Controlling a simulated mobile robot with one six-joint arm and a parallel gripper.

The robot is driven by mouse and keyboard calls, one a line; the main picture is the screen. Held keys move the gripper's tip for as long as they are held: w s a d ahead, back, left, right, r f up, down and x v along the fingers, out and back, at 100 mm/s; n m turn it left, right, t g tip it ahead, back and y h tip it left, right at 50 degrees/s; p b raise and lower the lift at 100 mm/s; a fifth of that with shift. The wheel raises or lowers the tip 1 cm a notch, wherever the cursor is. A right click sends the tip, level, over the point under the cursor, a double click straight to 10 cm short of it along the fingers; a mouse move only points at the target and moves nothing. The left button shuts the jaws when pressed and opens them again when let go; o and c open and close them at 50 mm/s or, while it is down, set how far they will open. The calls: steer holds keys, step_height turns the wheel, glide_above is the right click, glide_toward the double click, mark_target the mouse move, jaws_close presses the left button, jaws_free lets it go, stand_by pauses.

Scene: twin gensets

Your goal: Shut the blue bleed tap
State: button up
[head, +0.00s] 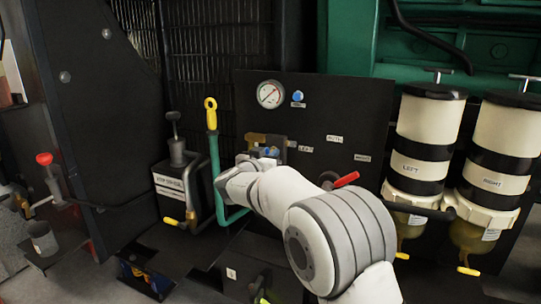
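A small blue part (273,152), which looks like the bleed tap's handle, shows beside a brass-coloured fitting (256,139) on the black panel. My white arm reaches in from the lower right, and its end, my gripper (262,157), is at this fitting, very close to the blue part. The arm covers much of the area below. The fingers are too small and hidden to tell whether they are open or touch the tap. A separate round blue knob (298,96) sits higher on the panel, clear of my gripper.
A pressure gauge (270,94) and a red lever (346,179) are on the panel. Two filter housings marked LEFT (419,145) and RIGHT (503,150) stand at the right. A green pipe with a yellow top (211,113) and a black can (178,188) stand left of my arm.

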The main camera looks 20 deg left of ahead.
jaws_close()
steer(key=shift+d+f, duration=0.1)
steer(key=shift+d, duration=0.05)
steer(key=shift+m, duration=0.8)
steer(key=m+p, duration=0.1)
steer(key=m, duration=0.2)
steer(key=m+b, duration=0.1)
steer(key=m, duration=0.5)
steer(key=shift+m+b, duration=0.3)
steer(key=shift+b, duration=0.05)
steer(key=m+b, duration=0.3)
steer(key=m, duration=0.3)
steer(key=shift+f, duration=0.1)
steer(key=m+b, duration=0.3)
steer(key=m, duration=0.3)
steer(key=shift+a+b, duration=0.2)
steer(key=shift+b, duration=0.1)
